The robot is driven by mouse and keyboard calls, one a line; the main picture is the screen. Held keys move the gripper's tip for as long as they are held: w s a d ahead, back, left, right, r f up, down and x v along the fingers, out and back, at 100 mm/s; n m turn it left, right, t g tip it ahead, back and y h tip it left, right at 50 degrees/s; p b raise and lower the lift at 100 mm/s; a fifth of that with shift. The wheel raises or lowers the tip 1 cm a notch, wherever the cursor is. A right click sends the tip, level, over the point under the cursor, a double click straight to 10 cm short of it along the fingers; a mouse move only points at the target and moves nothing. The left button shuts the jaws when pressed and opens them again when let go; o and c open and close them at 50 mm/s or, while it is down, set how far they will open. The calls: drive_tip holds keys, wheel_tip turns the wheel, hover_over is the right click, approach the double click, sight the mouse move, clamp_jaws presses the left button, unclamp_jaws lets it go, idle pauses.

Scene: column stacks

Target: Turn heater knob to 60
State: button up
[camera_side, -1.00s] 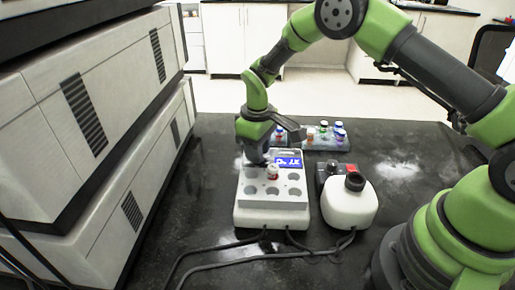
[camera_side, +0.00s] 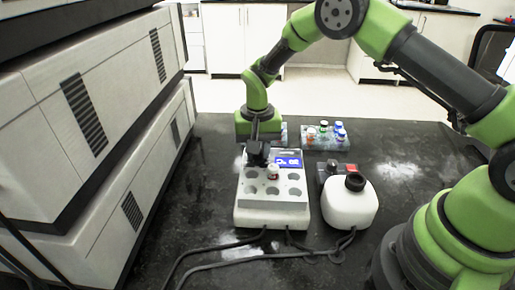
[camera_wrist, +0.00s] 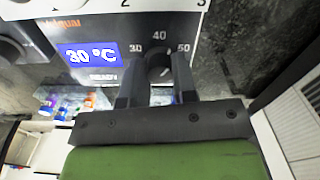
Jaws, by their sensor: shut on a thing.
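The heater (camera_side: 271,216) is a white block with several round wells on the dark bench. A white vial (camera_side: 273,173) with a red mark stands in one well. My gripper (camera_side: 258,155) is at the heater's back edge, left of its blue display (camera_side: 289,162). In the wrist view my gripper (camera_wrist: 158,80) is shut on the dark round knob (camera_wrist: 159,66), one finger on each side. The marks 30, 40 and 50 show around the knob; its pointer is hard to make out. The display (camera_wrist: 89,55) reads 30 °C with READY below it.
A white bottle-shaped vessel (camera_side: 349,207) with a black cap stands right of the heater, by a dark box with a red part (camera_side: 336,170). A vial rack (camera_side: 325,138) stands behind. Large stacked white units (camera_side: 100,160) line the left. Cables cross the front.

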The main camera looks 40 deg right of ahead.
drive_tip(key=m, duration=0.4)
drive_tip(key=shift+m, duration=0.3)
drive_tip(key=m, duration=0.3)
drive_tip(key=shift+m, duration=0.4)
drive_tip(key=m, duration=0.4)
drive_tip(key=shift+m, duration=2.2)
drive_tip(key=o, duration=0.9)
drive_tip(key=shift+o, duration=0.2)
